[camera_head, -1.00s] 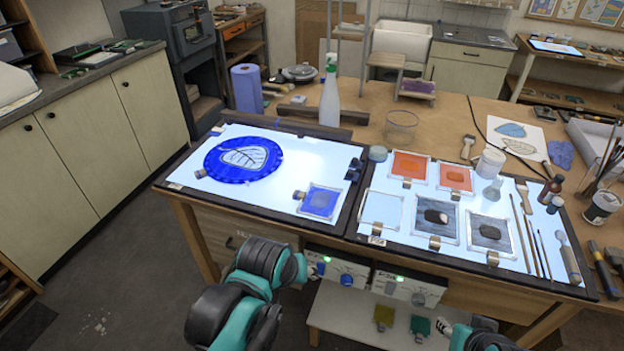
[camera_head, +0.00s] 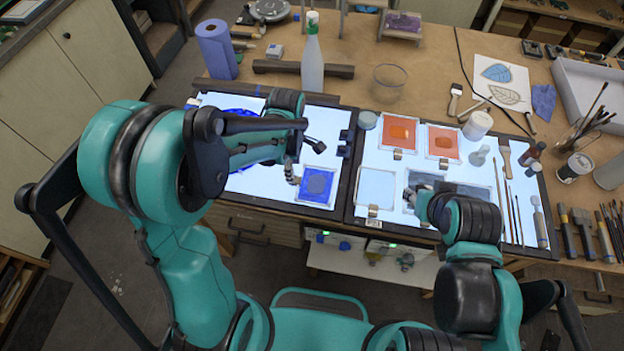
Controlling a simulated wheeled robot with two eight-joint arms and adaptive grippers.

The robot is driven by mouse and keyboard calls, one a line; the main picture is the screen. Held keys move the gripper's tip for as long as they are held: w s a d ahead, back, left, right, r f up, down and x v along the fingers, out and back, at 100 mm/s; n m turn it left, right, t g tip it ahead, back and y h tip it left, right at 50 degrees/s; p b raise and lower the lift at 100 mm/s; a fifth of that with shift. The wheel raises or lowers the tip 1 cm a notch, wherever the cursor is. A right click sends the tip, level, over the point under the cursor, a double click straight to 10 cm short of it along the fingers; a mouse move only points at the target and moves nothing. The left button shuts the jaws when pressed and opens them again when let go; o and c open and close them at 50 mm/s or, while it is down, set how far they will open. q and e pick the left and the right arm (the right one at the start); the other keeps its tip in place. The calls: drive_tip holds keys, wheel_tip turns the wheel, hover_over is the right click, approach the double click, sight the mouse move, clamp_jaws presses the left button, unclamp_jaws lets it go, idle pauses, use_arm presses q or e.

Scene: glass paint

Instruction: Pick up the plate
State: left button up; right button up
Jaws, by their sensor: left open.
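The plate (camera_head: 232,112) is round and deep blue. It lies on the left light panel, and my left arm hides most of it; only parts of its rim show. My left gripper (camera_head: 303,160) is open above the panel, to the right of the plate and near the small blue glass square (camera_head: 317,185). I see nothing between its fingers. My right gripper (camera_head: 412,197) is over the right light panel, by the grey glass squares. My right arm partly hides it, and its fingers are too small to read.
Orange glass squares (camera_head: 398,132), brushes (camera_head: 508,205) and a white jar (camera_head: 477,125) crowd the right panel. Bare wood shows at the back middle.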

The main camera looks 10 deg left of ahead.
sight(312, 184)
use_arm(q)
drive_tip(key=f+b, duration=0.1)
drive_tip(key=f, duration=0.4)
drive_tip(key=shift+s, duration=0.2)
clamp_jaws()
drive_tip(key=shift+r, duration=0.15)
